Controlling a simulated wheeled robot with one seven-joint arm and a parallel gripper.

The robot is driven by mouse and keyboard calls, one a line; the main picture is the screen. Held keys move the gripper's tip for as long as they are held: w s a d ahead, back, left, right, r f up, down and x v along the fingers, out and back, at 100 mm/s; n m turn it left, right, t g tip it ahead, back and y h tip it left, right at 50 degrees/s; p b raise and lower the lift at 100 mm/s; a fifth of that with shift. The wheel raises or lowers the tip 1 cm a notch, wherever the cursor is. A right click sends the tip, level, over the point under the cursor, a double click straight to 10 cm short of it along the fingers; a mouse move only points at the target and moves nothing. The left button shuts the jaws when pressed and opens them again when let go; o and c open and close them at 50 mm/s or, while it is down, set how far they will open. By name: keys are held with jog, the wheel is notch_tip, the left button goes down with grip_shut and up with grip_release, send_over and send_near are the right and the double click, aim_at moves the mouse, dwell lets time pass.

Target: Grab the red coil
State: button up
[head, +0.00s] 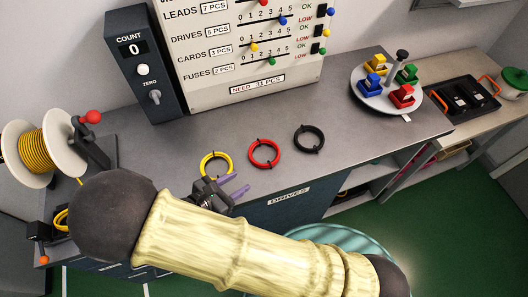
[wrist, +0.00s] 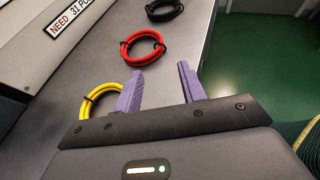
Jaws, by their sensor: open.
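The red coil (head: 264,153) lies flat on the grey bench between the yellow coil (head: 215,165) and the black coil (head: 309,138). In the wrist view the red coil (wrist: 143,48) lies ahead of my gripper, a little left of the gap between the fingers. My gripper (head: 238,187) has purple fingers; they are spread apart and empty, near the bench's front edge, and in the wrist view (wrist: 160,88) nothing is between them. The left finger overlaps part of the yellow coil (wrist: 98,97) in the wrist view. The red coil is fully visible.
A count box (head: 145,65) and a board (head: 235,50) with coloured beads stand at the back. A wire spool (head: 18,152) is at the left. A round tray (head: 372,98) with coloured blocks is at the right. The bench (head: 345,165) around the coils is clear.

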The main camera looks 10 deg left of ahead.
jog(key=p, duration=0.2)
send_near(274, 161)
jog(key=x, duration=0.3)
jog(key=p+x, duration=0.1)
jog(key=x, duration=0.4)
jog(key=shift+w+d+f, duration=0.15)
jog(key=shift+w, duration=0.25)
grip_shut()
jog(key=shift+s, duration=0.1)
